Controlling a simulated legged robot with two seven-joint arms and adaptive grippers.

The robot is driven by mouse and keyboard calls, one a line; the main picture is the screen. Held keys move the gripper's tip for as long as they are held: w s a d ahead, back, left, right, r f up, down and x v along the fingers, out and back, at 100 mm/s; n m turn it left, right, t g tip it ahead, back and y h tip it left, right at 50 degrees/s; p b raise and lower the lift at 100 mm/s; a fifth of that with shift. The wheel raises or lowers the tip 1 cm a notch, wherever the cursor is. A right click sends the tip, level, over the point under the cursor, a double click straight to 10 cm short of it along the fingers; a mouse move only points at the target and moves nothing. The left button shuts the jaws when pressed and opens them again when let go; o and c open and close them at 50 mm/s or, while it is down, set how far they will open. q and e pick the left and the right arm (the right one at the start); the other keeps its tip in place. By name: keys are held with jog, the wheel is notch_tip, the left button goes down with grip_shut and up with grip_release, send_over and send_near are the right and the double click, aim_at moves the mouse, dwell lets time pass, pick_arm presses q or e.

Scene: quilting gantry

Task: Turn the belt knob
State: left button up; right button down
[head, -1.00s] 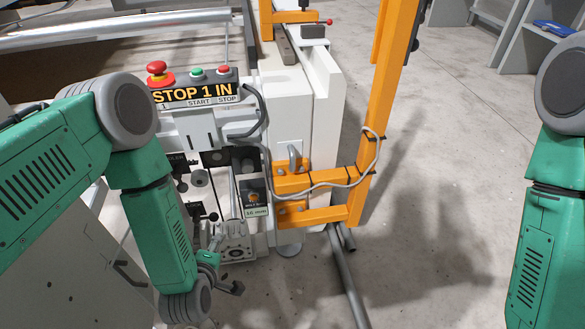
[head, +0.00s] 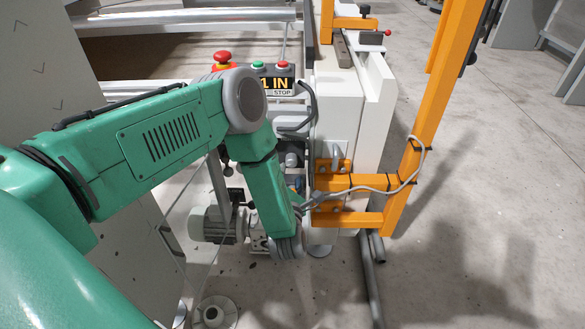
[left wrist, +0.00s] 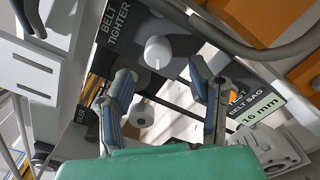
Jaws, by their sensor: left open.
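In the left wrist view, a white round knob (left wrist: 158,50) sticks out of a dark panel beside the lettering "BELT TIGHTER". My left gripper (left wrist: 160,72) is open. Its two blue-grey fingers stand apart on either side of the picture's middle, and the knob shows between and just beyond their tips. The gripper appears empty. A second white round part (left wrist: 141,115) shows lower, between the fingers. In the head view my left forearm hides most of the left gripper and the knob. My right gripper is out of view.
A "BELT SAG 16 mm" sign (left wrist: 260,110) is right of the fingers. An orange bracket (head: 345,182) with a grey cable is close on the right. Open floor lies further right.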

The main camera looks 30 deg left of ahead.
aim_at(291, 165)
pick_arm(q)
jog(key=b+x, duration=0.1)
jog(key=x, duration=0.3)
jog(key=shift+w, duration=0.15)
jog(key=shift+w+a, duration=0.4)
jog(key=shift+w, duration=0.1)
grip_shut()
